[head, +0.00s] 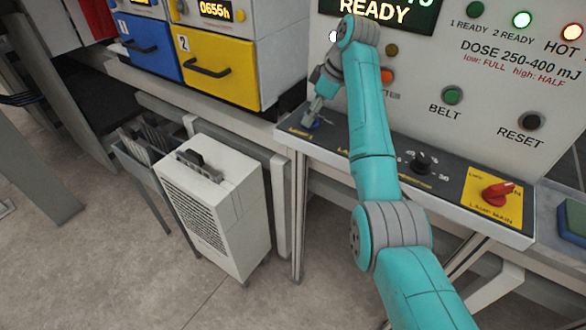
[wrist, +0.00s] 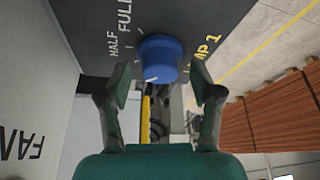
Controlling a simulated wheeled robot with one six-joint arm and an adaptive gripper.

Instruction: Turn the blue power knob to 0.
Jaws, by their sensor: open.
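The blue power knob (wrist: 158,56) shows in the wrist view on a dark panel, beside the printed words HALF, FULL and part of "LAMP 1". A white pointer line on the knob is at its lower left in this view. The 0 mark cannot be made out. My gripper (wrist: 161,76) is open, with one finger to each side of the knob and visible gaps between. In the head view my gripper (head: 314,106) is at the left end of the sloped control panel (head: 345,140), and only a little of the blue knob (head: 312,125) shows beneath it.
A black dial (head: 421,162) and a red lamp main switch (head: 497,193) sit farther right on the panel. Buttons BELT (head: 452,95) and RESET (head: 532,121) are on the upright face. A white floor unit (head: 212,205) stands below left. Yellow (head: 215,75) and blue drawers are at left.

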